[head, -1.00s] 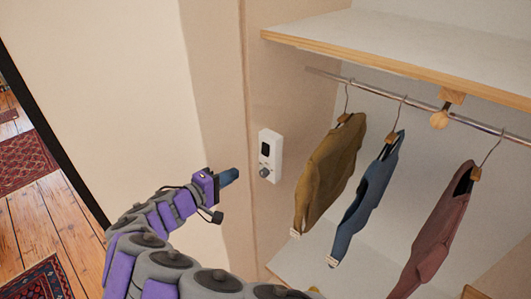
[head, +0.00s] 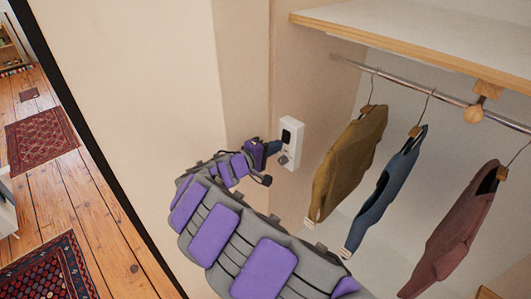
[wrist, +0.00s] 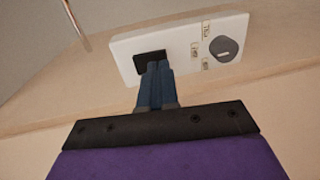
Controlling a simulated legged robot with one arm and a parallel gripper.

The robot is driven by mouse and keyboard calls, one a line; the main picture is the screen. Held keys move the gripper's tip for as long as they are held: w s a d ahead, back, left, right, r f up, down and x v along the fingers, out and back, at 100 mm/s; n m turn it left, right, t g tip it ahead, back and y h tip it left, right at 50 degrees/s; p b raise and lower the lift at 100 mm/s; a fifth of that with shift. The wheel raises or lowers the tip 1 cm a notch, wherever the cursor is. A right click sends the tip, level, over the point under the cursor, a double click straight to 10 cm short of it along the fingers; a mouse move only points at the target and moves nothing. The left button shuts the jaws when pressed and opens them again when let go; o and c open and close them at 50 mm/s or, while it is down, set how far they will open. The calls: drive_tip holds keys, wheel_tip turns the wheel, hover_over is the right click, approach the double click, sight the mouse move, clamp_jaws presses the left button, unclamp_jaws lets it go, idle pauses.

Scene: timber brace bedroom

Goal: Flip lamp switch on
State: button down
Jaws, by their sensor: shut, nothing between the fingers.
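A white wall unit (head: 291,126) with a dark panel and a grey round knob (head: 284,159) is fixed to the wall beside the closet opening. In the wrist view the white unit (wrist: 183,51) shows its black square panel (wrist: 152,62) and its grey knob (wrist: 224,48), with small labels beside the knob. My gripper (head: 277,146) is shut and empty, its blue fingers at the unit. In the wrist view my gripper (wrist: 157,68) has its fingertips over the black panel's lower edge, left of the knob. I cannot tell whether they touch it. No lamp is recognisable.
Several garments hang from a metal rail (head: 400,85) right of the unit, the nearest a mustard one (head: 347,165). A wood-edged shelf (head: 420,50) is above them. Bare wall (head: 150,110) lies to the left, with wooden floor and patterned rugs (head: 50,135) beyond its edge.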

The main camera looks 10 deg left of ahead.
sight(286, 136)
drive_tip(key=shift+w+f, duration=0.15)
drive_tip(key=shift+w, duration=0.25)
drive_tip(key=shift+w+d, duration=0.35)
drive_tip(key=shift+d, duration=0.6)
drive_tip(key=shift+a, duration=0.1)
drive_tip(key=b, duration=0.3)
drive_tip(key=shift+w+f+t+h, duration=0.15)
drive_tip(key=shift+f+t+h, duration=0.15)
drive_tip(key=shift+t+h, duration=0.1)
drive_tip(key=shift+r, duration=0.2)
